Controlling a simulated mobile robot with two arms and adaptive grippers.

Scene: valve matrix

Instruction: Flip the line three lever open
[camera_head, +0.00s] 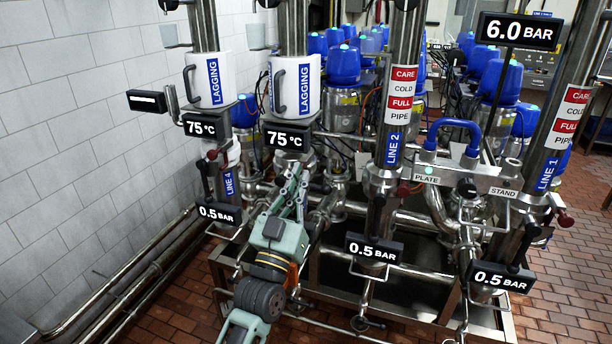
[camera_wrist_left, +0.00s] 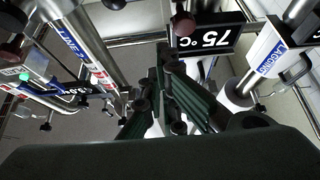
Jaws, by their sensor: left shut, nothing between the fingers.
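The line three pipe is the second from left in the head view, with white lagging (camera_head: 294,85) and a 75 °C sign (camera_head: 287,136); no line three label is readable. My left gripper (camera_head: 297,178) is in front of this pipe just below the sign, fingers pointing up and away. It is shut and empty. In the wrist view the fingers (camera_wrist_left: 172,62) reach toward a dark red knob (camera_wrist_left: 183,25) beside a 75 °C sign (camera_wrist_left: 208,40). This knob appears to be the lever's end. Contact cannot be told. The gripper hides the lower pipe in the head view.
The line four pipe, labelled (camera_head: 229,182), stands left with its red knob (camera_head: 212,155). The line two pipe, labelled (camera_head: 393,149), and a 0.5 BAR sign (camera_head: 373,250) stand right. A steel frame rail (camera_head: 340,331) runs low in front. Line one (camera_head: 547,173) is far right.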

